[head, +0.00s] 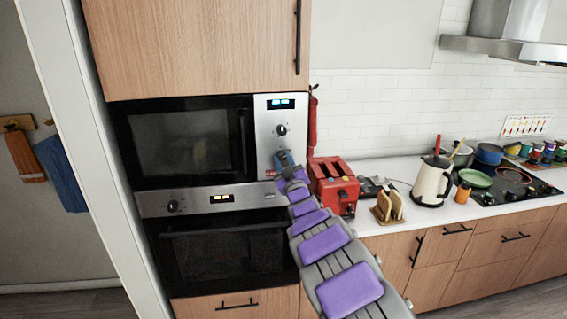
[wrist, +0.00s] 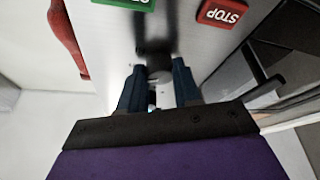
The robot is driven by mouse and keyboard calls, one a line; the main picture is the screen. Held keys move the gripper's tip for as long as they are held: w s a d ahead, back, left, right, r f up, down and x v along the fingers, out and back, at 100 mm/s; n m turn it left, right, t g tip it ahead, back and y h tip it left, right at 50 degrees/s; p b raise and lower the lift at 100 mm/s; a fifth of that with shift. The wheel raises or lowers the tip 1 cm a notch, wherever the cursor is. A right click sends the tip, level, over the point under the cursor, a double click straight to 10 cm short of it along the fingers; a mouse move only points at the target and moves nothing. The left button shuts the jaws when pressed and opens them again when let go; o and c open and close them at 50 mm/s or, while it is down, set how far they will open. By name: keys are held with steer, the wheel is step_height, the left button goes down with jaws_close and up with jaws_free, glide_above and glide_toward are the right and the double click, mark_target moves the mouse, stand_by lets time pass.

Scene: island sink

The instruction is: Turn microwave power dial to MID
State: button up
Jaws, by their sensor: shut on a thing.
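The built-in microwave (head: 185,140) has a dark glass door and a silver control panel (head: 262,127) on its right side. The panel carries a lit display (head: 281,104) and an upper black dial (head: 282,130). My gripper (head: 283,158) is at the lower part of the panel and hides what is behind it in the head view. In the wrist view, its blue fingers (wrist: 159,84) are shut on a dark round dial (wrist: 158,70), one on each side. The dial's markings and pointer are not readable. A green button (wrist: 125,3) and a red STOP button (wrist: 222,12) are near it.
An oven (head: 225,250) with its own knob (head: 172,206) sits below. A red toaster (head: 335,185) stands on the counter (head: 375,222) just right of my arm. A kettle (head: 432,182) is farther right.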

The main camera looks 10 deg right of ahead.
steer(key=shift+n+y, duration=0.6)
steer(key=shift+n, duration=0.3)
steer(key=o, duration=1.1)
steer(key=shift+c, duration=0.2)
steer(key=p+v, duration=0.1)
steer(key=v, duration=1.6)
steer(key=shift+s+r+p, duration=0.2)
steer(key=shift+s+p, duration=0.05)
steer(key=shift+p, duration=0.05)
